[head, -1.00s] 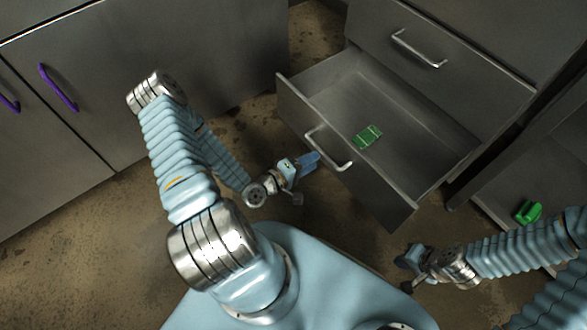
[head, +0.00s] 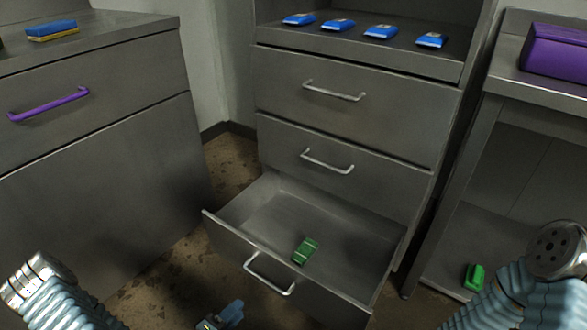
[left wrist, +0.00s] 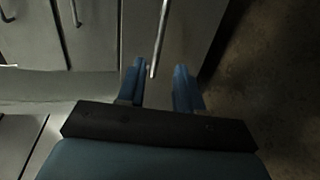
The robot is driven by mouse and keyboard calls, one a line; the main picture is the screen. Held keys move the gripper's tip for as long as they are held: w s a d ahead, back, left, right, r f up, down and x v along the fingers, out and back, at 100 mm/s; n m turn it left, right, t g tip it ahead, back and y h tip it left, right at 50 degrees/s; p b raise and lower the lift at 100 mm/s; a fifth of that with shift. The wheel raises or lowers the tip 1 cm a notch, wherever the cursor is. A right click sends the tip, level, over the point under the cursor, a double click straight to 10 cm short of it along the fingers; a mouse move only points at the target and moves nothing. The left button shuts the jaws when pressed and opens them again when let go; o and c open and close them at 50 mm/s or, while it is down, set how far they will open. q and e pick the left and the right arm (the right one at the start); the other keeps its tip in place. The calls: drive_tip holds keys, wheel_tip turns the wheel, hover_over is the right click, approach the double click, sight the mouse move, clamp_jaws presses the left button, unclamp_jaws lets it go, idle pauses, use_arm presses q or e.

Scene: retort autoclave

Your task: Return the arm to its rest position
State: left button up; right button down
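My left gripper (head: 224,316) shows at the bottom edge of the head view, low in front of the pulled-out bottom drawer (head: 230,228). In the left wrist view its two blue fingers (left wrist: 160,85) are spread apart with nothing held between them. The drawer's metal handle (head: 268,277) appears beyond and between the fingertips in the wrist view (left wrist: 159,40); in the head view the gripper is apart from it. My left arm's silver joint is at the lower left, my right arm at the lower right. My right gripper is out of view.
A green object (head: 305,250) lies in the open drawer. Another green object (head: 474,277) sits on a low shelf at right. A purple-handled cabinet (head: 90,120) is at left, and a purple box (head: 556,52) at right.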

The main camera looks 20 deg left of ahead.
use_arm(q)
drive_tip(key=s+d+m+g+p, duration=0.1)
drive_tip(key=d+m+g+p, duration=0.2)
drive_tip(key=d+m+g, duration=0.3)
drive_tip(key=s+d+m+g+y+p, duration=0.1)
drive_tip(key=s+d+m+g+p, duration=0.1)
drive_tip(key=d+m+g, duration=0.4)
drive_tip(key=shift+d+f+g+p, duration=0.3)
drive_tip(key=shift+d+g+p, duration=0.3)
drive_tip(key=shift+d+g, duration=0.4)
